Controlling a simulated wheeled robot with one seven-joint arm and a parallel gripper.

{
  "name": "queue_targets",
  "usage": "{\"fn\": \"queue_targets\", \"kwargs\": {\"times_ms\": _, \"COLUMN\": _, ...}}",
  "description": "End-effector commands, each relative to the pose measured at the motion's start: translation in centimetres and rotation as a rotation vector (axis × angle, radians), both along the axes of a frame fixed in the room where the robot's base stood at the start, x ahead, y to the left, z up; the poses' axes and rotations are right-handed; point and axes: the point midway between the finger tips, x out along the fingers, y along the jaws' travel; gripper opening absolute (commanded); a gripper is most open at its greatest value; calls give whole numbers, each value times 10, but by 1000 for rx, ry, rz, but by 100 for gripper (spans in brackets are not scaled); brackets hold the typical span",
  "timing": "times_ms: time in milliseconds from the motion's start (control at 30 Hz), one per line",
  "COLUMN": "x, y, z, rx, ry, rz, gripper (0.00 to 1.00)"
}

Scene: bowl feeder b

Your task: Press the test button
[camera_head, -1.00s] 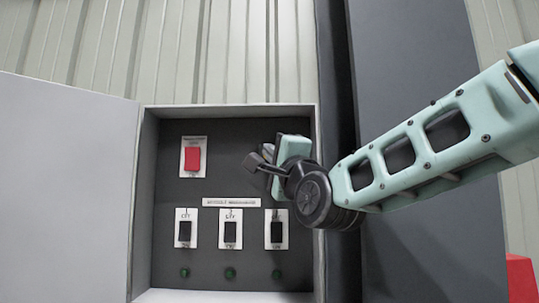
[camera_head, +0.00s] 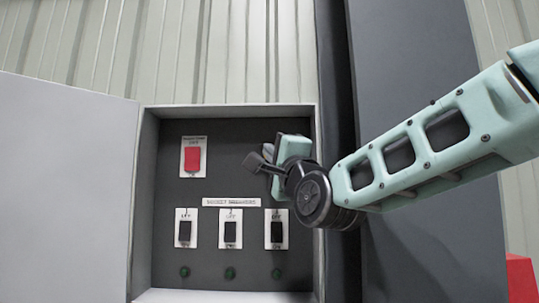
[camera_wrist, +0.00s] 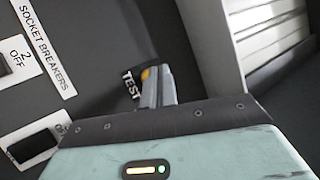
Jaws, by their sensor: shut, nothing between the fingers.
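The test button shows as a small yellow-orange spot (camera_wrist: 146,74) beside the "TEST" label (camera_wrist: 131,84) in the wrist view. My gripper (camera_wrist: 159,82) is shut and empty, with its fingertips right at the button and partly covering it. I cannot tell whether they touch it. In the head view my gripper (camera_head: 256,162) is inside the open panel box (camera_head: 166,270), at its upper right. The button is hidden there behind the gripper.
A red switch (camera_head: 193,159) sits upper left in the box. Several black breakers, one here (camera_head: 230,231), form a row below the "SOCKET BREAKERS" label (camera_head: 231,202), with green lamps underneath. The open door (camera_head: 65,190) is at left; the box's right wall (camera_head: 319,140) is close to my gripper.

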Motion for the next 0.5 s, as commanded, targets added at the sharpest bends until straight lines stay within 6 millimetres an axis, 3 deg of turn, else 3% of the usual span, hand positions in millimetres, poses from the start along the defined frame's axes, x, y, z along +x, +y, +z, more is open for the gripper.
{"fn": "queue_targets", "kwargs": {"times_ms": 500, "x": 8, "y": 0, "z": 0, "rx": 0, "ry": 0, "rz": 0, "gripper": 0}}
